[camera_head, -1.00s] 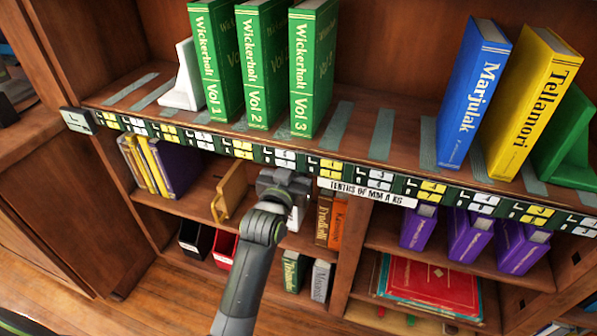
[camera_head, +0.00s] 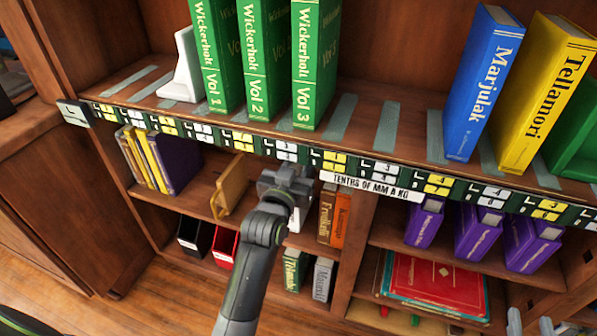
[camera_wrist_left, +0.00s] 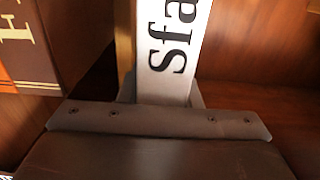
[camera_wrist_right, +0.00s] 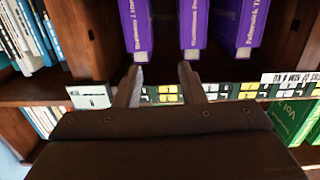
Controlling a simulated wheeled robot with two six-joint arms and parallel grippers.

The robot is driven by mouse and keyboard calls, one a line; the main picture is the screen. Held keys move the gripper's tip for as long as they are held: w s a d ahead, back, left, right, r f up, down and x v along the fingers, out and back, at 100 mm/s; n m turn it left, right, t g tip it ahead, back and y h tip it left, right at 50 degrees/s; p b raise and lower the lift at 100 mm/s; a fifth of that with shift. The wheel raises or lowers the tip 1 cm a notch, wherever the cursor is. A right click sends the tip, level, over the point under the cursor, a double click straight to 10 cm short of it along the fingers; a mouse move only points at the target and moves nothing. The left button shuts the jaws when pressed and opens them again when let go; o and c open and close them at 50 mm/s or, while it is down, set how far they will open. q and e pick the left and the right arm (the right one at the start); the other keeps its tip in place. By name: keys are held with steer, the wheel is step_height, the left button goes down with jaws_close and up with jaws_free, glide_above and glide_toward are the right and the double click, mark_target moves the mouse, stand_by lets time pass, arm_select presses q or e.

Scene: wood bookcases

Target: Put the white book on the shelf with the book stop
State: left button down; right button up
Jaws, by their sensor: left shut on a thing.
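The white book (camera_wrist_left: 172,50) stands in the jaws of my left gripper (camera_head: 291,190), its black spine letters showing in the left wrist view. In the head view only a small pale part of the book (camera_head: 297,217) shows below the hand, which hides the rest. The left gripper is shut on it at the middle shelf, left of a brown and an orange book. An ochre book stop (camera_head: 230,187) stands on that shelf, left of the hand. The tips of my right gripper (camera_head: 530,322) show at the lower right; its fingers are apart and empty in the right wrist view (camera_wrist_right: 160,88).
A white book stop (camera_head: 184,72) and green Wickerholt books (camera_head: 263,60) stand on the top shelf. Blue and yellow books and a green stop are at its right. Brown (camera_head: 327,212) and orange (camera_head: 341,216) books stand close to the left hand. Purple books (camera_head: 478,235) fill the right bay.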

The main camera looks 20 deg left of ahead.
arm_select(q)
steer(key=shift+f+b, duration=0.6)
steer(key=shift+b, duration=0.2)
arm_select(e)
step_height(320, 180, up, 11)
steer(key=s+a+n+t, duration=0.1)
steer(key=n+t, duration=0.1)
steer(key=t, duration=0.5)
steer(key=shift+s+a+r+t+y, duration=0.15)
steer(key=shift+s+r+t+y, duration=0.05)
steer(key=shift+t+y, duration=0.1)
arm_select(q)
steer(key=shift+f, duration=0.1)
steer(key=c, duration=1.4)
jaws_free()
steer(key=shift+f, duration=0.15)
steer(key=o, duration=0.4)
steer(key=shift+c, duration=0.2)
